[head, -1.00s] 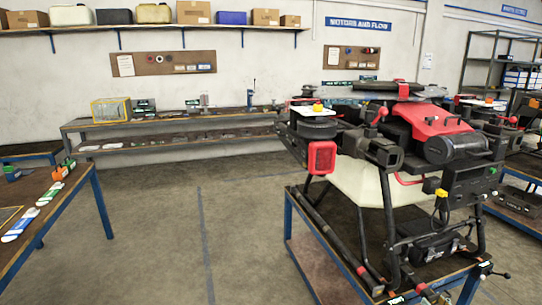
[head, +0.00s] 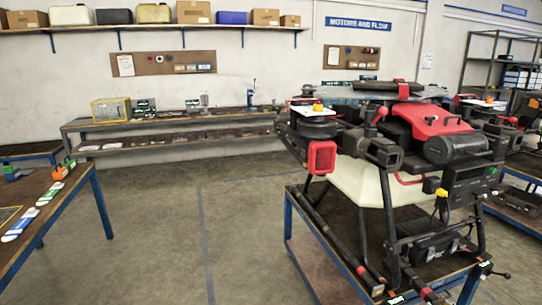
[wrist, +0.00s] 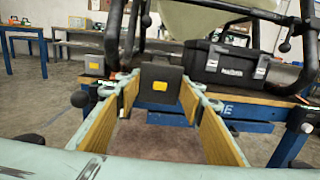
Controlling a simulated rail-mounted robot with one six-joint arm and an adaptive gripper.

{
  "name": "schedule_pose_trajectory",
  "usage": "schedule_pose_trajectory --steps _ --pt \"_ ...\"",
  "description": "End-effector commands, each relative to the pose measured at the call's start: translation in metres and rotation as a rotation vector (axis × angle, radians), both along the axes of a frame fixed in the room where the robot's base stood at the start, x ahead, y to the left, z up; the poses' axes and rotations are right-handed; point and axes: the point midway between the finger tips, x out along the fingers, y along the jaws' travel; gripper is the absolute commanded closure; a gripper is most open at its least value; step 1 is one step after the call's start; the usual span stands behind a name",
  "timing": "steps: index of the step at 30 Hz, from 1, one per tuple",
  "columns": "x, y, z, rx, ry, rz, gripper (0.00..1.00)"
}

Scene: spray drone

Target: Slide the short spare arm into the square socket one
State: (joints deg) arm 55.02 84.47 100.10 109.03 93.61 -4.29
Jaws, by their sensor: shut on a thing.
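My gripper (wrist: 160,104) shows in the wrist view as two pale green fingers with yellow-brown pads. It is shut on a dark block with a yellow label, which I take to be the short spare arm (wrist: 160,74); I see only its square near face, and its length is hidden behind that. I cannot make out square socket one in either view. My gripper is out of the head view.
A black case (wrist: 232,64) sits on the drone's blue-framed bench, right of the held piece in the wrist view. Black tubes rise on both sides. In the head view a side table (head: 78,196) stands left, a long bench (head: 180,125) at the back, with open floor between.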

Motion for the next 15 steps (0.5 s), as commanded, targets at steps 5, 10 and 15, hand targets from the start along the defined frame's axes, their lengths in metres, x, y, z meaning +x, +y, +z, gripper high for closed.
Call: schedule_pose_trajectory --steps 5,10,15 --pt "-0.004 -0.002 0.0 0.0 -0.001 0.0 0.81" --pt "-0.008 -0.003 0.001 0.0 -0.001 0.0 0.81" --pt "-0.012 -0.004 0.001 0.0 -0.001 0.0 0.81"
